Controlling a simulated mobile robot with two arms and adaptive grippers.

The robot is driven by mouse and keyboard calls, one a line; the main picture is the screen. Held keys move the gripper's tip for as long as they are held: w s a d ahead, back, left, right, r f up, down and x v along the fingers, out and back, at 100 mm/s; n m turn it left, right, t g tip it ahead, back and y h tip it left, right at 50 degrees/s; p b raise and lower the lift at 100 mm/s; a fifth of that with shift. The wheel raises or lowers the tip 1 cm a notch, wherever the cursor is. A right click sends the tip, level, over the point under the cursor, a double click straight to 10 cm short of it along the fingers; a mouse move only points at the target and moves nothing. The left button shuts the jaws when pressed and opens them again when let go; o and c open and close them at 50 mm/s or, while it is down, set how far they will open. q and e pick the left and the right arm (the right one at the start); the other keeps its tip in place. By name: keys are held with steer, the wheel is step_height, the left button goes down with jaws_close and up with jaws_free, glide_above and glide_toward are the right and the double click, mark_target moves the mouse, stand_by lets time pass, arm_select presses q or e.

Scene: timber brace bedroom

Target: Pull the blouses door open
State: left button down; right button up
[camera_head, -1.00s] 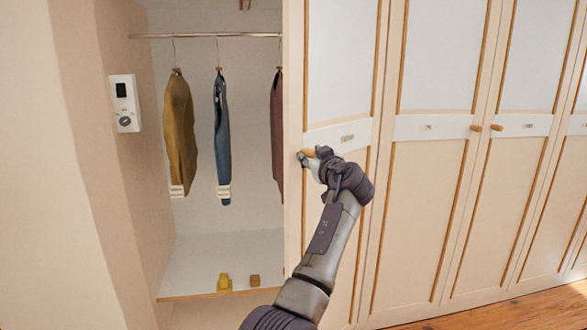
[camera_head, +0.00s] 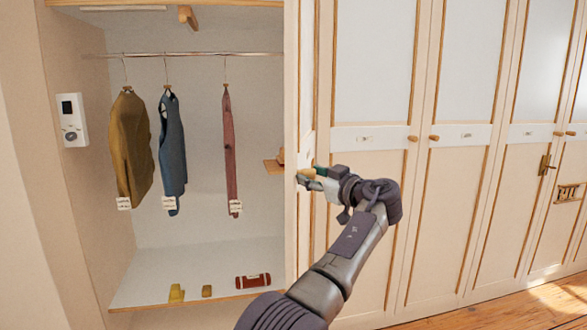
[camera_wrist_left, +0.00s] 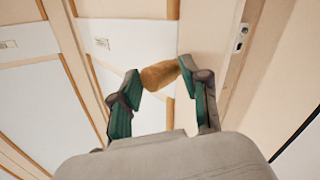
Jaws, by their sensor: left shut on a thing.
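The open wardrobe door (camera_head: 293,110) stands nearly edge-on to the head view, swung out from the cabinet opening. My left gripper (camera_head: 308,177) is at its front face near the free edge, shut on a round wooden knob (camera_head: 304,172). In the left wrist view the knob (camera_wrist_left: 160,75) sits between the two green-padded fingers (camera_wrist_left: 158,82). The door's label plate is not readable from here. My right gripper is not in view.
Inside the wardrobe hang a mustard garment (camera_head: 130,150), a blue one (camera_head: 172,150) and a maroon one (camera_head: 229,145). Small items and a red roll (camera_head: 253,281) lie on the wardrobe floor. Other closed doors (camera_head: 375,85) stand to the right.

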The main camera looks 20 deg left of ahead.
arm_select(q)
steer(key=shift+w+d+r, duration=0.35)
steer(key=shift+d+r, duration=0.1)
steer(key=shift+r, duration=0.25)
steer(key=shift+a, duration=0.1)
steer(key=c, duration=0.9)
jaws_free()
steer(key=shift+w+f, duration=0.35)
steer(key=shift+f, duration=0.1)
step_height(320, 180, up, 10)
steer(key=shift+f, duration=0.1)
